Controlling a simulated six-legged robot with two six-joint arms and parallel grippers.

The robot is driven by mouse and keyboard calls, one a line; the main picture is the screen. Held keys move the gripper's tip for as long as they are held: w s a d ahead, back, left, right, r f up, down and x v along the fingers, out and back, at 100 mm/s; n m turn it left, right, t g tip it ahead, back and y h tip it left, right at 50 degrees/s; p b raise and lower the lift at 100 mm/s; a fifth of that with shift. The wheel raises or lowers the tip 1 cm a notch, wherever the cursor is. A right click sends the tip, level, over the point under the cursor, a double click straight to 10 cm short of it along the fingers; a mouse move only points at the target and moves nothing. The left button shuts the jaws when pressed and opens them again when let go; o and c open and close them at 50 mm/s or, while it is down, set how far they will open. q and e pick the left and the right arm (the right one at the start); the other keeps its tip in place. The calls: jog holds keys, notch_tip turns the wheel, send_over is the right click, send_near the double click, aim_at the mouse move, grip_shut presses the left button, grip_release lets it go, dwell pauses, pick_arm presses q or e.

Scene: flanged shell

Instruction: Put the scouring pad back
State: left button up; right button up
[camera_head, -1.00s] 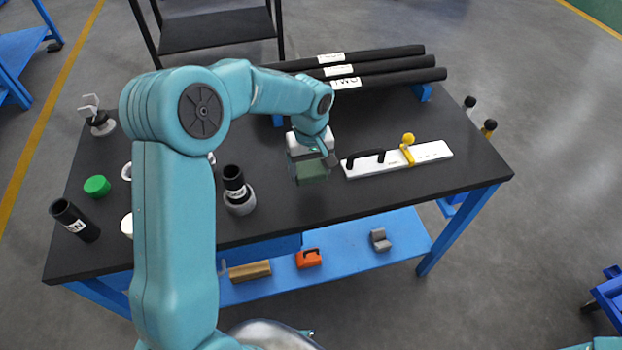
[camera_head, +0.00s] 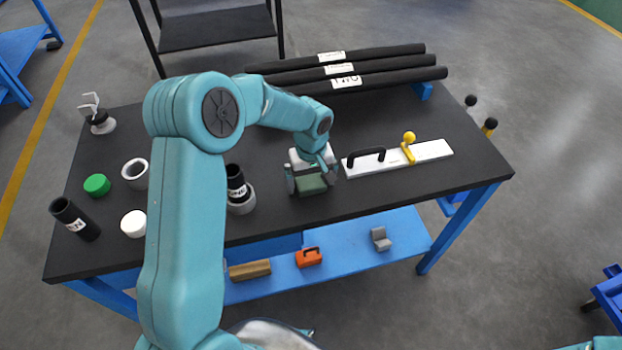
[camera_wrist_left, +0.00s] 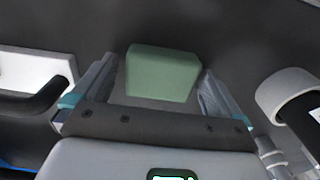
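The scouring pad (camera_head: 312,185) is a green block near the front edge of the dark bench top, between the fingers of my left gripper (camera_head: 312,180). In the left wrist view the pad (camera_wrist_left: 162,74) sits between the spread fingers of the gripper (camera_wrist_left: 163,85), with a gap on each side. The gripper is open around the pad and not clamped on it. The pad seems to rest on the bench top; its underside is hidden. My right gripper is not in view.
A white board with black handle and yellow clamp (camera_head: 430,151) lies right of the gripper. A black tube in a grey ring (camera_head: 240,200) stands close left. Three black bars (camera_head: 350,64) lie behind. A green cap (camera_head: 97,185) and white cap (camera_head: 133,223) are far left.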

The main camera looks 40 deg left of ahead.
aim_at(311, 181)
pick_arm(q)
notch_tip(311, 181, up, 12)
jog(key=shift+r, duration=0.25)
dwell(0.3)
jog(key=shift+s+f, duration=0.1)
dwell(0.4)
